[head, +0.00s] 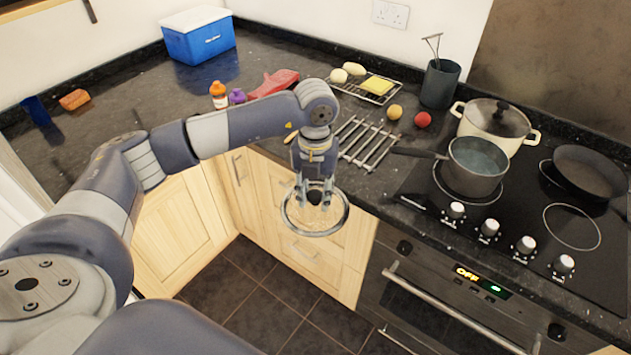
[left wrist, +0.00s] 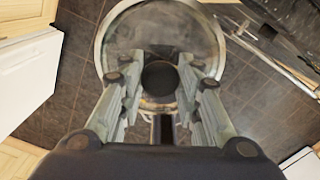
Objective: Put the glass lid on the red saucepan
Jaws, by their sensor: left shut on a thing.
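My left gripper (head: 316,194) is shut on the dark knob of the round glass lid (head: 316,222), which has a metal rim. The lid hangs in the air in front of the counter's drawers. In the left wrist view the lid (left wrist: 160,28) spreads beyond the fingers of my left gripper (left wrist: 161,77), with the knob between them. No pan in view looks red. An open grey saucepan (head: 477,168) with a long dark handle stands on the hob, right of and beyond the lid. My right gripper is not in view.
A cream pot (head: 490,125) with its own lid stands behind the grey saucepan. A dark frying pan (head: 590,170) is at the right of the hob (head: 530,215). A metal rack (head: 368,143) lies on the counter left of the hob. The oven handle (head: 450,310) juts out below.

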